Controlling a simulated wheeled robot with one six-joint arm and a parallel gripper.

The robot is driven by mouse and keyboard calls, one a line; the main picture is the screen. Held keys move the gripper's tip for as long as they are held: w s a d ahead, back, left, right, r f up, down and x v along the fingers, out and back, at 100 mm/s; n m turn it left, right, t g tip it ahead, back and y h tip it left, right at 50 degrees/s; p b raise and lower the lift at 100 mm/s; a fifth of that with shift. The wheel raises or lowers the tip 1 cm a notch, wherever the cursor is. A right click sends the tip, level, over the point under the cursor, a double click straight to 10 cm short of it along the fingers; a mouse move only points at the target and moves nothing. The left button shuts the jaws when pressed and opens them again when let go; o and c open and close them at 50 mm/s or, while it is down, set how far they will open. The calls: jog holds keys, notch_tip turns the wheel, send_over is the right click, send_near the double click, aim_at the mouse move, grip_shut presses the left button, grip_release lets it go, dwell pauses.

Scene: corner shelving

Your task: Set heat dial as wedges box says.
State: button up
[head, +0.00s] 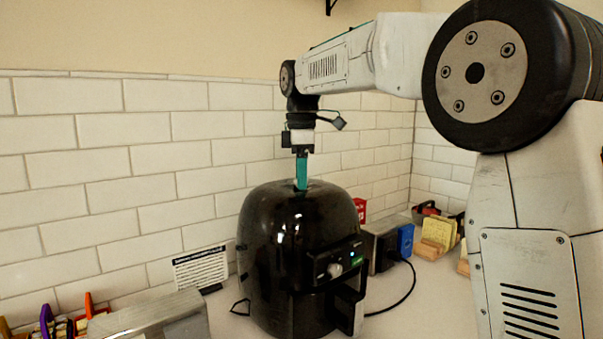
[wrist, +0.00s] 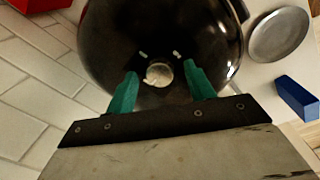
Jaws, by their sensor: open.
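The black air fryer (head: 290,240) stands on the counter. Its front panel carries a pale round dial (head: 335,270) and a small green light; the markings are too small to read. My gripper (head: 301,187) points down at the top of the fryer, away from the front panel. In the wrist view its teal fingers (wrist: 158,88) are apart with nothing held, and the fryer's dark top (wrist: 110,45) fills the space beyond, with a pale round spot between the fingers. I cannot tell which box is the wedges box; no box lettering is readable.
Red box (head: 360,209) and blue box (head: 405,240) stand right of the fryer, near yellow cards (head: 437,235) in a holder. A printed card (head: 201,268) leans against the tiled wall. A black cable loops on the counter. A metal box (head: 150,318) is front left.

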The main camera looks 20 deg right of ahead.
jog(key=c, duration=1)
jog(key=shift+o, duration=0.2)
jog(key=m, duration=0.4)
jog(key=shift+m, duration=0.3)
jog(key=m, duration=0.4)
jog(key=shift+w+a+m, duration=0.1)
jog(key=shift+m, duration=0.2)
jog(key=m, duration=0.4)
jog(key=shift+m+g+h, duration=0.3)
jog(key=shift+m, duration=1.9)
jog(key=shift+r, duration=0.1)
